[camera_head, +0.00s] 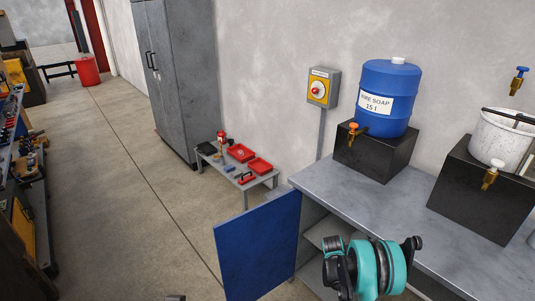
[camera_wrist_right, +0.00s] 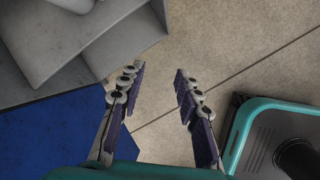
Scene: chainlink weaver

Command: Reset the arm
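In the right wrist view my right gripper (camera_wrist_right: 159,76) is open. Its two purple-padded fingers stand apart with only bare floor (camera_wrist_right: 215,45) between and beyond them, and it holds nothing. In the head view my teal right arm (camera_head: 368,268) shows at the lower right, in front of the grey counter (camera_head: 350,195); the gripper itself is not visible there.
An open blue cabinet door (camera_head: 257,245) swings out under the counter; it also shows left of my right gripper (camera_wrist_right: 50,140). A blue soap barrel (camera_head: 390,90) stands on a black block (camera_head: 375,158). A low table (camera_head: 235,180) holds red trays.

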